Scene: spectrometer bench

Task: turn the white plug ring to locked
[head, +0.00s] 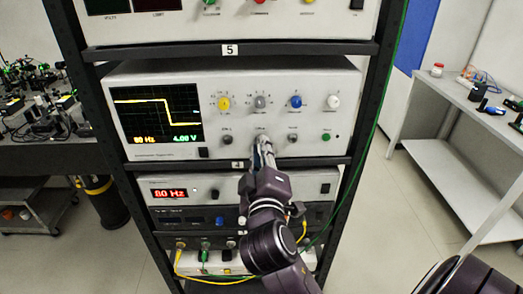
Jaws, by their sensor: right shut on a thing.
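My right gripper (263,146) reaches up from below to the lower socket row of the oscilloscope (180,78). It is shut at the second socket from the left, on what appears to be the white plug ring. The fingers hide most of the ring and the socket, so I cannot tell the ring's turn position. Dark sockets show on either side, one to the left (228,139) and one to the right (293,138). A green connector (326,137) sits at the row's right end. My left gripper is not in view.
Yellow (223,103), grey (260,102), blue (295,102) and white (333,101) knobs sit above the sockets. Below is a unit with a red display (170,194). A yellow cable (180,268) hangs lower. Rack posts stand both sides; a side table (440,165) stands right.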

